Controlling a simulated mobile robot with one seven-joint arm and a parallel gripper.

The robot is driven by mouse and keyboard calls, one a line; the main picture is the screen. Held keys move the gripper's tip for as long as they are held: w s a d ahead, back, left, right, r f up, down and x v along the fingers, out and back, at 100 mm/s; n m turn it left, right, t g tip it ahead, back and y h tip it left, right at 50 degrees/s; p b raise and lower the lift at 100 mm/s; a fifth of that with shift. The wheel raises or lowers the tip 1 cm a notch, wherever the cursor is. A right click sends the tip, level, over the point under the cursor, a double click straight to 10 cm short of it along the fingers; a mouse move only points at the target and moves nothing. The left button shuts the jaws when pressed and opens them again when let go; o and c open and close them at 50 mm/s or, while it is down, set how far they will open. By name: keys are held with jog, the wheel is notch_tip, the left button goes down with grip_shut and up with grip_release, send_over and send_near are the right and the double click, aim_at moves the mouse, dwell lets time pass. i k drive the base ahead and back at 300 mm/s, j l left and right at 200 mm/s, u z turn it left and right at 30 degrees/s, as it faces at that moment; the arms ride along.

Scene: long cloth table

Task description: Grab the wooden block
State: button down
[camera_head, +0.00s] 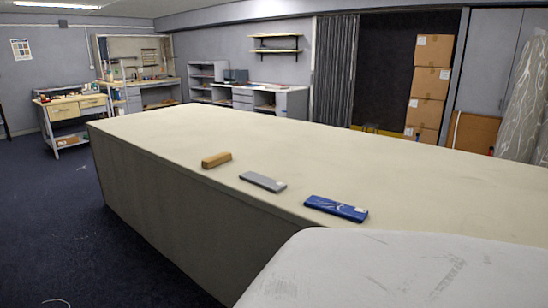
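The wooden block (216,160) is a small tan-brown bar. It lies flat on the long cloth-covered table (300,140), close to the table's left-hand edge, in the head camera view. It is the farthest of three small objects in a row. Nothing touches it. My gripper is not in view.
A grey flat bar (263,182) and a blue flat box (336,208) lie along the same table edge, nearer than the block. The table beyond them is clear. Dark floor (90,240) is open at left. Workbenches and stacked cardboard boxes (428,85) stand at the back.

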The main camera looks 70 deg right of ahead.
aim_at(208, 163)
jog(key=z, duration=1.65)
jog(key=i+z, duration=0.1)
jog(key=i, duration=0.3)
jog(key=i+j+z, duration=0.45)
jog(key=i+j, duration=0.3)
jog(key=i+j+z, duration=0.1)
jog(key=j, duration=0.25)
jog(key=i+j+z, duration=0.15)
jog(key=j, duration=0.25)
jog(key=i+j+z, duration=0.1)
jog(key=j, duration=0.3)
jog(key=i+j+z, duration=0.15)
jog(key=j, duration=0.25)
jog(key=i+j+z, duration=0.1)
jog(key=j, duration=0.3)
jog(key=i+j, duration=0.15)
jog(key=i, duration=0.85)
